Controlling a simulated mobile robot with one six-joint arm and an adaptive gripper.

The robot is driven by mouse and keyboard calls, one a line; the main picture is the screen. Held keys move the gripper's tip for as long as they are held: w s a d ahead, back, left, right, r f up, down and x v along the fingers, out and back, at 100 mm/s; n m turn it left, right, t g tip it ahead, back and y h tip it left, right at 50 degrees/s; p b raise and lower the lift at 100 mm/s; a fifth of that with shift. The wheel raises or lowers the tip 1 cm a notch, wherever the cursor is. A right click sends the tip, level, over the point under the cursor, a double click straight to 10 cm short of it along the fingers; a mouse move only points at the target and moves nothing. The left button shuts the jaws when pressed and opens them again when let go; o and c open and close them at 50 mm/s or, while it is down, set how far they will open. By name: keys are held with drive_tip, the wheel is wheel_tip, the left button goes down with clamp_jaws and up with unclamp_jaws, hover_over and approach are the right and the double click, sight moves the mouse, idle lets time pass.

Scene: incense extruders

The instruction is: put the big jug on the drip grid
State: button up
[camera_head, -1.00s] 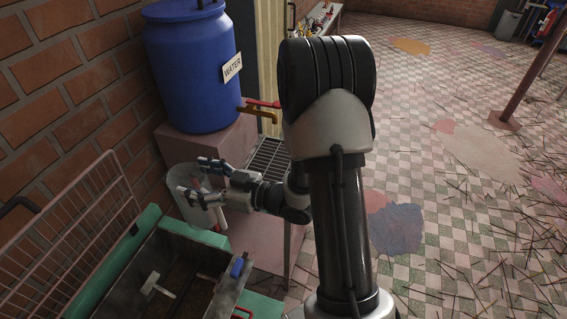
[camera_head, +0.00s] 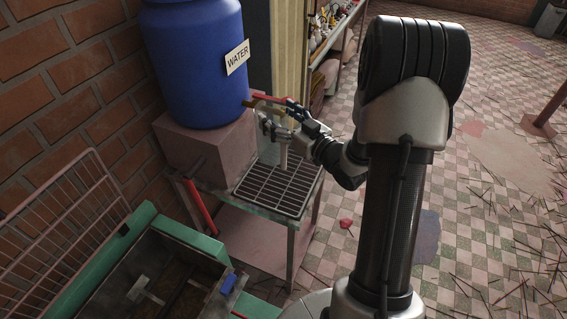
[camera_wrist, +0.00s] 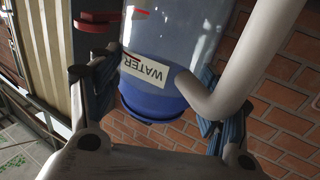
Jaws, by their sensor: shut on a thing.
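The big jug (camera_head: 283,157) is mostly hidden behind my gripper (camera_head: 272,120) in the head view; a pale upright part shows below the fingers. In the wrist view, its clear body and thick pale handle (camera_wrist: 250,70) fill the space in front of and between the fingers (camera_wrist: 158,105). My gripper is shut on the jug. The drip grid (camera_head: 262,193) is a dark slatted rectangle on the stand in front of the barrel. The jug is over the grid's far part in the head view; whether it touches the grid I cannot tell.
The blue water barrel (camera_head: 195,65) stands on a pink block (camera_head: 205,150). Its tap with a red lever (camera_head: 275,99) is close to my gripper. A metal trough (camera_head: 125,285) with a green rim and a wire rack (camera_head: 60,240) are at lower left. The floor at right has scattered sticks.

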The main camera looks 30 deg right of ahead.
wheel_tip(320, 180, down, 17)
drive_tip(key=b, duration=0.4)
drive_tip(key=shift+r, duration=0.2)
drive_tip(key=shift+f+b, duration=0.2)
drive_tip(key=shift+b, duration=0.2)
drive_tip(key=o, duration=2)
drive_tip(key=shift+c, duration=0.2)
drive_tip(key=shift+r, duration=0.1)
